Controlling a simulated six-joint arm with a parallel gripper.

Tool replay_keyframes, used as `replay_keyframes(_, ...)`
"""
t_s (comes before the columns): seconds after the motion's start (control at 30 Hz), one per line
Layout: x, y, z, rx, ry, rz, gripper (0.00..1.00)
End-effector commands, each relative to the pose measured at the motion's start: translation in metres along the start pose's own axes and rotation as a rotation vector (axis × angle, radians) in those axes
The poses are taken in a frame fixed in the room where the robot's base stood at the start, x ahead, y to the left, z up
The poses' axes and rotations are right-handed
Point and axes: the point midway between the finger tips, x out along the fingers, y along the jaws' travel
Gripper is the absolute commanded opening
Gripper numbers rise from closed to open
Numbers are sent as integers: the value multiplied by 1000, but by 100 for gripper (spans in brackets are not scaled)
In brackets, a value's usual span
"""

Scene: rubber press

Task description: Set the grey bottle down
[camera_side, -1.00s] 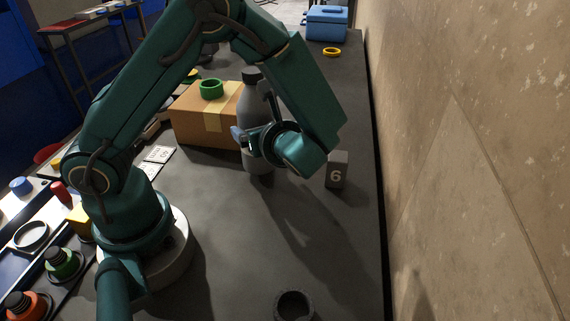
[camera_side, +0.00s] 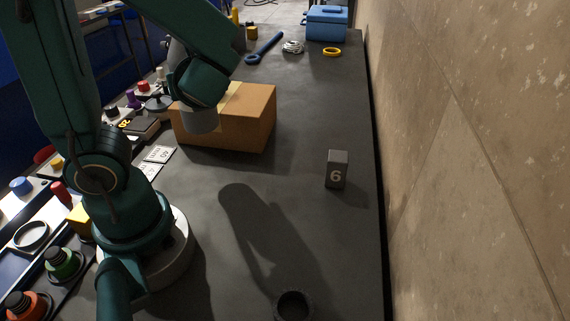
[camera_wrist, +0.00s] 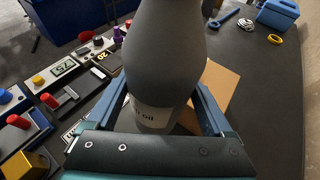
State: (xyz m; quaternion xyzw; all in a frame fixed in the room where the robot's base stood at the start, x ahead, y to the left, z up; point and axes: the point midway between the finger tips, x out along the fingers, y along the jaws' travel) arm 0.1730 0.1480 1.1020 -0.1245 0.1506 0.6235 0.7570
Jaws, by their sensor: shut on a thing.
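The grey bottle (camera_wrist: 165,50) stands large in the middle of the wrist view, with a pale label that reads "oil" low on its body. My gripper (camera_wrist: 163,102) is shut on it, one blue-grey finger on each side. In the side view the bottle's lower end (camera_side: 201,122) shows below my teal wrist, in front of the cardboard box, and looks raised off the table. My wrist hides the bottle's middle and the fingers in that view.
The cardboard box (camera_side: 248,120) is close behind the bottle. A blue case (camera_side: 327,24) and yellow ring (camera_side: 332,52) are at the back. The table's middle is clear.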

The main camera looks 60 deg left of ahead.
Motion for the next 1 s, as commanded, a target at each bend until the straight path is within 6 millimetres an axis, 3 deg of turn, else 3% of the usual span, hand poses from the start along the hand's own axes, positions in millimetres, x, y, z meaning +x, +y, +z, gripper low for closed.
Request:
replay_keyframes(0.17,2,7,2,-17,-3,45,0)
replay_keyframes(0.37,1,27,-9,-107,-3,276,0)
replay_keyframes(0.7,-24,57,-45,-386,-5,946,0)
replay_keyframes(1.0,-63,44,-73,-670,-4,1636,0)
